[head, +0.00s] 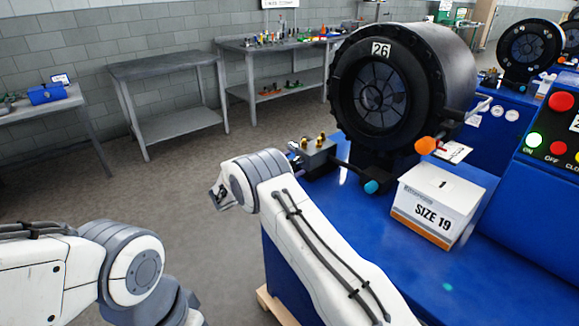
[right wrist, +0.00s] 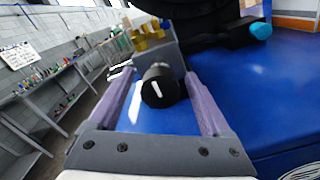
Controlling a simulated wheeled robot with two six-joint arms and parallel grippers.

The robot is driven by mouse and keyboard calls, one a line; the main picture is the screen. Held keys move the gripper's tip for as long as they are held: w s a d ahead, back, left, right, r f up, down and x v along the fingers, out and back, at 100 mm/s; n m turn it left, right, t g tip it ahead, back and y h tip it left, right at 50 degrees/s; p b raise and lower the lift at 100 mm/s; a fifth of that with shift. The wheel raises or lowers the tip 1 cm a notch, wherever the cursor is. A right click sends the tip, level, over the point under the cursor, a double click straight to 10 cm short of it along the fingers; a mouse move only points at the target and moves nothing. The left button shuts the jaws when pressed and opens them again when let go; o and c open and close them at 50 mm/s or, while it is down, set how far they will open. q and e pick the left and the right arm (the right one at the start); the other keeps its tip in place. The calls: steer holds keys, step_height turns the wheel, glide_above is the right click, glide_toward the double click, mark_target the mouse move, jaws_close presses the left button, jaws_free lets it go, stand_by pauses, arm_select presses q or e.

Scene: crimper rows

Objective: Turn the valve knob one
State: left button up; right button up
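The valve knob (right wrist: 155,92) is a black round knob with a short, slanted white mark on its face. It sits at the front of a grey valve block (head: 319,158) with brass fittings on top. My right gripper (right wrist: 160,76) is open in the right wrist view. Its purple-grey fingers lie left and right of the knob in the picture, with gaps on both sides; I cannot tell how far beyond the fingers the knob is. In the head view my right wrist is left of and below the block, and its fingers are not clear. My left gripper is out of view.
A black crimper marked 26 (head: 380,95) stands on the blue bench (head: 330,225). A SIZE 19 box (head: 438,203), an orange knob (head: 426,146) and a teal-tipped handle (head: 372,187) are right of the valve block. Grey floor is clear left of the bench.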

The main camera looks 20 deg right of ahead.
steer(key=b+v, duration=0.2)
steer(key=v, duration=0.8)
steer(key=shift+a, duration=0.25)
steer(key=shift+s, duration=0.15)
steer(key=s+a+r+m+g+y+p, duration=0.2)
steer(key=s+y, duration=0.4)
steer(key=s, duration=0.8)
steer(key=s+a+r+m+g+y+p, duration=0.1)
steer(key=s+a+r+m+g+y, duration=0.1)
steer(key=s, duration=1.2)
steer(key=s+a+r+m+g+y+p, duration=0.2)
steer(key=s+a+m+y, duration=0.3)
steer(key=s+y, duration=0.5)
steer(key=s+a+r, duration=0.1)
steer(key=s+a, duration=0.1)
steer(key=s, duration=0.2)
steer(key=shift+a+r+p, duration=0.15)
steer(key=shift+r+p, duration=0.15)
steer(key=shift+r, duration=0.1)
steer(key=shift+c, duration=0.4)
